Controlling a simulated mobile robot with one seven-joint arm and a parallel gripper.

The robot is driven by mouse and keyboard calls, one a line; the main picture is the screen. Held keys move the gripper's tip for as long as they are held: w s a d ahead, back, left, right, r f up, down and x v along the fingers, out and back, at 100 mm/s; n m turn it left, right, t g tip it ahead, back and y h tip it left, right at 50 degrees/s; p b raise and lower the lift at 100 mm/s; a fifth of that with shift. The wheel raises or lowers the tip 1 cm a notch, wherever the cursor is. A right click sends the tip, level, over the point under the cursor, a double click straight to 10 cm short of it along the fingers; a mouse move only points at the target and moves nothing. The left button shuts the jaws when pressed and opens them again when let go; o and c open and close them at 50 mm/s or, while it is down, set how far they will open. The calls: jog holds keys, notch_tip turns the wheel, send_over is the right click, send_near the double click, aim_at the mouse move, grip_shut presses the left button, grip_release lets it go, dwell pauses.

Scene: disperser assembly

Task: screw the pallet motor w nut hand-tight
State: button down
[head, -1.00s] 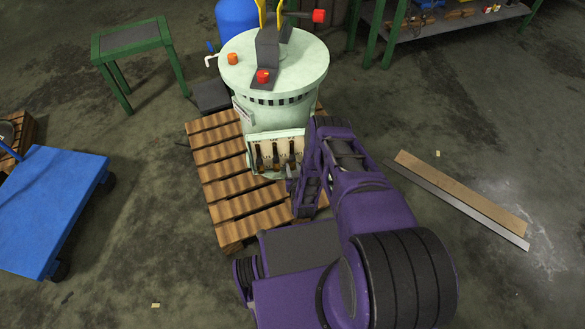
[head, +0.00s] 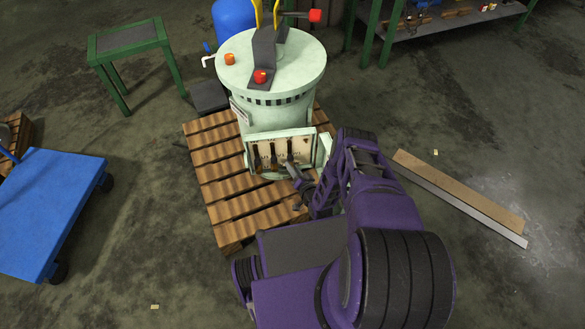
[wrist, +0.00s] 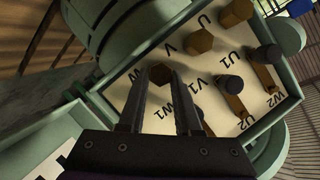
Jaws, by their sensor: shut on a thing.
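The pale green pallet motor (head: 270,105) stands upright on a wooden pallet. Its open terminal box (head: 309,150) faces me and also shows in the wrist view (wrist: 287,100). The W nut (wrist: 160,76), a brownish hex nut, is at the near left of the white terminal board, by the letter W. My gripper (wrist: 162,74) has its two dark fingers shut on the W nut, one on each side. The nut's underside is hidden. In the head view my gripper (head: 296,172) reaches into the box from the lower right.
In the wrist view, the V nut (wrist: 199,41) and U nut (wrist: 236,12) stand in line beyond W. Dark-capped terminals with brass links, such as U1 (wrist: 264,54), stand close on the right. The box walls surround the board. A blue cart (head: 50,205) stands at the left.

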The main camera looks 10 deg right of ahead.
dwell(0.3)
jog(key=shift+w, duration=0.1)
jog(key=c, duration=0.6)
grip_release()
